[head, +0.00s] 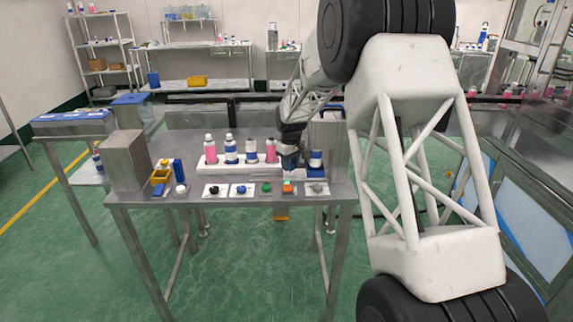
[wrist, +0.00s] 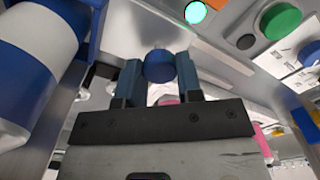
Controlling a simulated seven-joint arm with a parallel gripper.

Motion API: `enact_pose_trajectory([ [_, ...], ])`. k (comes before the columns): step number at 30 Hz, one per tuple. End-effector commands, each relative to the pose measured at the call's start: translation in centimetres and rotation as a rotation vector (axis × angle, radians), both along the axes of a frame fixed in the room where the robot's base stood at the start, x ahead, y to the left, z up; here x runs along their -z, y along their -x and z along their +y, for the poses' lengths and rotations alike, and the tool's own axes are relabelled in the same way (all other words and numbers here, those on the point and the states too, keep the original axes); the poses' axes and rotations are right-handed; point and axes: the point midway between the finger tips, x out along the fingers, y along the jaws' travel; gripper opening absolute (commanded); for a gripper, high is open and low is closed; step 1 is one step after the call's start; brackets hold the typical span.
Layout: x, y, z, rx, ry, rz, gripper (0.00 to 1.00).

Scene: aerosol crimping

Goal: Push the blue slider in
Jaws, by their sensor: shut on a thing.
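The blue slider (wrist: 159,66) shows in the wrist view as a round blue knob between the two fingers of my gripper (wrist: 159,78). The fingers are shut on it from left and right. In the head view my gripper (head: 289,155) is at the right part of the steel table, just left of a blue and white can (head: 315,159). That can also shows large at the left of the wrist view (wrist: 38,65). The slider's track and how far in it sits cannot be made out.
A white rack (head: 220,168) with pink and blue-white bottles stands left of my gripper. Panels with black, blue (head: 241,190) and green (head: 266,188) buttons line the front edge. A steel box (head: 126,160) and yellow bin (head: 160,177) are at the left.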

Motion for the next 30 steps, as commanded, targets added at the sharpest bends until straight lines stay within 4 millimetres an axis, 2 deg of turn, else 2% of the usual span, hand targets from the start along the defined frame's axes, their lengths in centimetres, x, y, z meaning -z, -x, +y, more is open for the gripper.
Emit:
enact_pose_trajectory([
  [6, 0.0, 0.0, -0.6, 0.003, 0.003, 0.001, 0.00],
  [7, 0.0, 0.0, -0.6, 0.003, 0.003, 0.001, 0.38],
  [11, 0.0, 0.0, -0.5, 0.003, 0.003, 0.000, 0.58],
  [23, -0.3, 0.0, -0.3, 0.002, 0.002, 0.000, 0.59],
  [30, -2.3, 0.0, -0.3, 0.002, 0.002, -0.001, 0.59],
])
